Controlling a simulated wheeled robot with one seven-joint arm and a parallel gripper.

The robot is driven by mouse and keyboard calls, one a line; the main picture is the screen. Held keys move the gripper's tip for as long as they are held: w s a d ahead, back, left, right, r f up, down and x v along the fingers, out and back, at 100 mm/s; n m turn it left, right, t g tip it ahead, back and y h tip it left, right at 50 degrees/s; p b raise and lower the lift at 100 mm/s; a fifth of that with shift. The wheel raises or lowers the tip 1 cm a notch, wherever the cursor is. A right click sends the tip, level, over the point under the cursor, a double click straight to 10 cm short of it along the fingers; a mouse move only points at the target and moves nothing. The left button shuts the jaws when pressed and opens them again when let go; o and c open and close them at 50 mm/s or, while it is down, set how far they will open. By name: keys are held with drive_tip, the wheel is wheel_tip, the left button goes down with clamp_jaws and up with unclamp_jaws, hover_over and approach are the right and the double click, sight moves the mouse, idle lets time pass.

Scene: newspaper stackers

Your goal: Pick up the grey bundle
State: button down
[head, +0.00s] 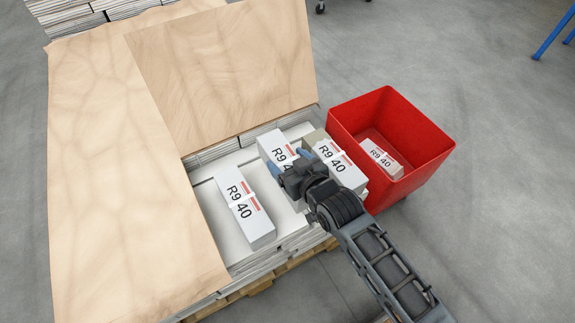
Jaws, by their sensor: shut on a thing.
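A pale grey bundle (270,143) with a white band and R9 40 print is in the middle of the open part of the stack. My gripper (290,161) is over it, with blue fingertips on either side, and is shut on it. The gripper hides the near part of this bundle. Whether its underside touches the stack cannot be told.
A red bin (428,152) holds one bundle (380,158). Wooden boards (120,160) cover the rest of the stack.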

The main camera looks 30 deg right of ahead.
sight(274, 151)
drive_tip(key=s+d+r+p, duration=0.1)
drive_tip(key=s+d+r, duration=0.5)
drive_tip(key=s+d, duration=0.1)
drive_tip(key=shift+s+d+r+p, duration=0.3)
drive_tip(key=shift+s+r+p, duration=0.1)
drive_tip(key=shift+s, duration=0.25)
drive_tip(key=w+a+p, duration=0.2)
drive_tip(key=w, duration=0.2)
drive_tip(key=w+a+f+p, duration=0.1)
drive_tip(key=w+a+p, duration=0.1)
drive_tip(key=w+a, duration=0.1)
drive_tip(key=w+a+f+p, duration=0.1)
drive_tip(key=w+a+p, duration=0.1)
drive_tip(key=w, duration=0.3)
drive_tip(key=shift+w+a+p, duration=0.3)
drive_tip(key=shift+a, duration=0.05)
wheel_tip(274, 151, down, 9)
drive_tip(key=b, duration=0.7)
drive_tip(key=shift+r+b, duration=0.15)
drive_tip(key=shift+b, duration=0.15)
drive_tip(key=shift+w+a+b, duration=0.1)
drive_tip(key=shift+w+b, duration=0.45)
drive_tip(key=shift+w, duration=1.1)
idle(1.0)
drive_tip(key=shift+s, duration=0.1)
drive_tip(key=shift+s+p, duration=0.9)
drive_tip(key=shift+s, duration=0.75)
